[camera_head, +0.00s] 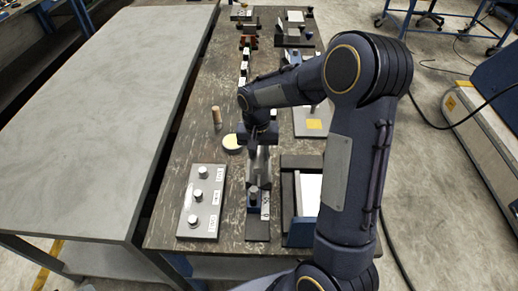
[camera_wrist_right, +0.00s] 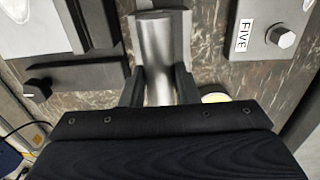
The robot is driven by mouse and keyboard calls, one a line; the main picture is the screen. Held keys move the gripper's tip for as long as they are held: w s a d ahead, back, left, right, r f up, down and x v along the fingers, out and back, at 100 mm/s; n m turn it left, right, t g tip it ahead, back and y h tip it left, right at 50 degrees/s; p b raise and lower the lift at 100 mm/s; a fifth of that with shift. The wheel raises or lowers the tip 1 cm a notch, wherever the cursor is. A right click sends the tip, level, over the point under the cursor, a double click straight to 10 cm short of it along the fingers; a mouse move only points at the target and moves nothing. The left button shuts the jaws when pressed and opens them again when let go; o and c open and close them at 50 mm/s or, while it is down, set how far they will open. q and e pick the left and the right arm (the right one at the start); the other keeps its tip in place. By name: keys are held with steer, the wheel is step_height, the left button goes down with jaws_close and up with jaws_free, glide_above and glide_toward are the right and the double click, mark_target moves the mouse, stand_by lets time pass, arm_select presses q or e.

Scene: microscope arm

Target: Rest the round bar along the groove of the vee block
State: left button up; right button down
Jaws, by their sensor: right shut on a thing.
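My right gripper (camera_head: 259,147) points down over the middle of the dark worktable. In the right wrist view its two fingers (camera_wrist_right: 159,90) are shut on the round bar (camera_wrist_right: 156,50), a smooth silver cylinder that runs up the picture. A grey metal piece beside and behind the bar, probably the vee block (camera_wrist_right: 183,38), shows near its upper part. I cannot tell whether the bar touches the groove. In the head view a grey metal shape shows just below the gripper; bar and block are hard to separate there. My left gripper is out of view.
A light plate with several knobs and labels (camera_head: 202,203) lies to the left. A dark-framed fixture with a white surface (camera_head: 311,195) stands to the right. A small upright cylinder (camera_head: 216,117) and a round yellowish disc (camera_head: 231,142) stand left of the gripper.

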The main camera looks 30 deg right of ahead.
steer(key=shift+s+f, duration=0.1)
steer(key=shift+f, duration=0.05)
steer(key=shift+f+b, duration=0.15)
steer(key=shift+b, duration=0.2)
steer(key=shift+f+b, duration=1.65)
steer(key=shift+f, duration=0.45)
steer(key=c, duration=1.1)
jaws_free()
steer(key=shift+c, duration=0.2)
steer(key=shift+o, duration=0.6)
steer(key=shift+f, duration=0.1)
steer(key=r, duration=0.8)
steer(key=shift+a, duration=0.2)
